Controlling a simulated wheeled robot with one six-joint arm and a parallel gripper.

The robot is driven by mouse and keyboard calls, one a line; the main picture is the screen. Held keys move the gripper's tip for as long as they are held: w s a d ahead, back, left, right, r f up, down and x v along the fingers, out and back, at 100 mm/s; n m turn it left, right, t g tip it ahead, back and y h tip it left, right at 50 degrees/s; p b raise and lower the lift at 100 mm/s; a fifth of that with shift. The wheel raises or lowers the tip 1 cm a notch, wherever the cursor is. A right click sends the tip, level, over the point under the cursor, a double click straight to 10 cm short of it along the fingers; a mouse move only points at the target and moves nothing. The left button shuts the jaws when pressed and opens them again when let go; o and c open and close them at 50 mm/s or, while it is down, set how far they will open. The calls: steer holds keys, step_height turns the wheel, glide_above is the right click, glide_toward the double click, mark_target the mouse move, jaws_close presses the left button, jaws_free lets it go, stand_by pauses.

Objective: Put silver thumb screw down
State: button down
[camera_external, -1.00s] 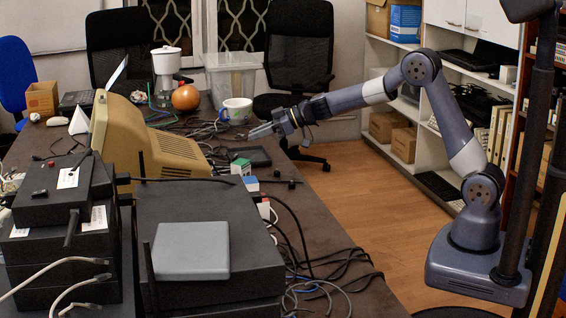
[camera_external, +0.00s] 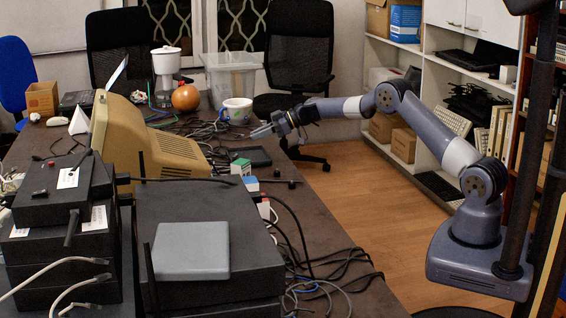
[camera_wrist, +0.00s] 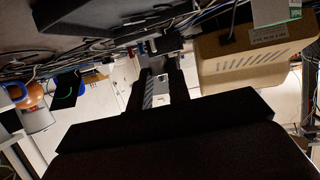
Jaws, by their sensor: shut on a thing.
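My gripper (camera_external: 262,131) reaches over the table's right edge, beside the white mug and above the black tray. In the wrist view my gripper (camera_wrist: 157,75) has its two dark fingers close together with a small pale grey piece, seemingly the silver thumb screw (camera_wrist: 157,73), between the tips. The screw is too small to make out in the external view. I cannot tell whether it touches the table (camera_external: 325,245).
A black tray (camera_external: 252,156), a green-and-white block (camera_external: 241,167) and small black knobs (camera_external: 277,172) lie nearby. A beige device (camera_external: 150,140) is farther left. An office chair (camera_external: 300,60) stands beyond.

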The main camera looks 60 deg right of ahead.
step_height(320, 180, down, 7)
steer(key=shift+f+b, duration=0.1)
steer(key=shift+b, duration=0.5)
steer(key=c, duration=1.3)
jaws_free()
steer(key=shift+f, duration=0.15)
steer(key=shift+r, duration=0.2)
steer(key=p+v, duration=0.1)
steer(key=v, duration=1.1)
